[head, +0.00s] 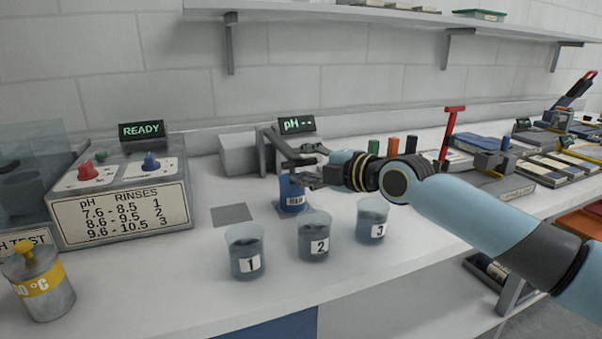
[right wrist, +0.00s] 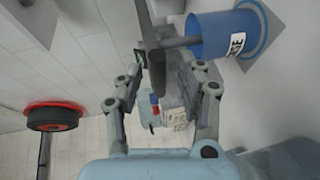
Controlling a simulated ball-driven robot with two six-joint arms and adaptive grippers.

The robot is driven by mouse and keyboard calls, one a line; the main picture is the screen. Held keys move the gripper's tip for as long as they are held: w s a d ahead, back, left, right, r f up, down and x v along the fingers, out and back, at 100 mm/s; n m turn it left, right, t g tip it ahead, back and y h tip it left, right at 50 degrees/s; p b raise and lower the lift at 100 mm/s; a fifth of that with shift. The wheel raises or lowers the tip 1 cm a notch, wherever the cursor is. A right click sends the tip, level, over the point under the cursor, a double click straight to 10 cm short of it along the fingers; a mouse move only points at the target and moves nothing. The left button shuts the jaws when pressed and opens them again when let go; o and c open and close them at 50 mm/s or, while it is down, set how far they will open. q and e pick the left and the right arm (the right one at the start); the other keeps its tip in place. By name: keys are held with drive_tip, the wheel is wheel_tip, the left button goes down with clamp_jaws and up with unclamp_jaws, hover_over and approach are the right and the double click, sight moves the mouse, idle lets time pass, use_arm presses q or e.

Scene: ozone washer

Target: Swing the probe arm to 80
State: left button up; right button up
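The probe arm (head: 276,144) is a dark grey bar on a grey stand behind the blue beaker (head: 292,194). In the right wrist view the probe arm (right wrist: 150,45) runs down between the fingers of my right gripper (right wrist: 168,62). Those fingers are spread apart, and I cannot tell whether either touches the bar. In the head view my right gripper (head: 303,168) is just above the blue beaker, beside the probe arm. The pH display (head: 297,125) behind reads "pH --". I see no readable angle scale. My left gripper is not in view.
Beakers 1 (head: 245,252), 2 (head: 314,237) and 3 (head: 372,220) stand in front of the blue beaker. A control box (head: 120,205) with red and blue knobs is at left, its display (head: 142,130) reading READY. A red T-handle (head: 449,135) stands behind my right arm.

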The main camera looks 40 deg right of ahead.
drive_tip(key=shift+w+a, duration=0.15)
drive_tip(key=shift+w, duration=0.5)
drive_tip(key=shift+s+f, duration=0.1)
drive_tip(key=c, duration=0.7)
drive_tip(key=shift+f, duration=0.1)
clamp_jaws()
